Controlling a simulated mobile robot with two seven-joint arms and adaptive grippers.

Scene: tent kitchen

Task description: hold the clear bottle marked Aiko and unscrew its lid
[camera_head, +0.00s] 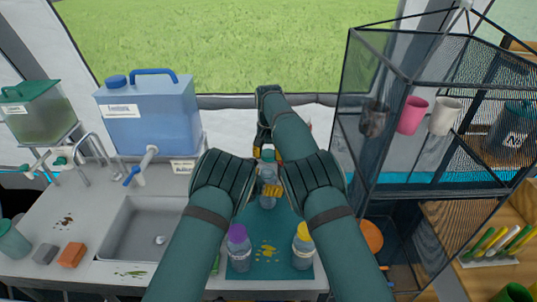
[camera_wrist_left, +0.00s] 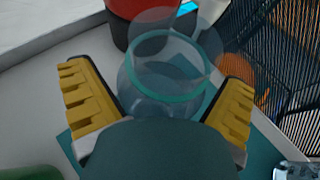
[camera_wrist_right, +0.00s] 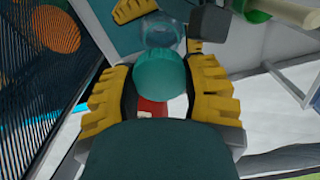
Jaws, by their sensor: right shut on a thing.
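The clear bottle (camera_head: 267,173) stands at the middle of the counter, mostly hidden by my grippers; its name is not readable. In the left wrist view the clear bottle (camera_wrist_left: 165,75) is between my left gripper's spread yellow fingers, which look apart from it. My left gripper (camera_head: 270,190) is the lower one. My right gripper (camera_head: 267,154) is above it, at the bottle's far side. In the right wrist view my right gripper is shut on the teal lid (camera_wrist_right: 163,73), with the clear bottle just beyond.
A purple-lidded bottle (camera_head: 238,250) and a yellow-lidded bottle (camera_head: 303,252) stand on the teal mat (camera_head: 268,268). A sink (camera_head: 150,235) is at left with a blue water container (camera_head: 150,120) behind it. A mesh shelf (camera_head: 430,185) with cups stands close at right.

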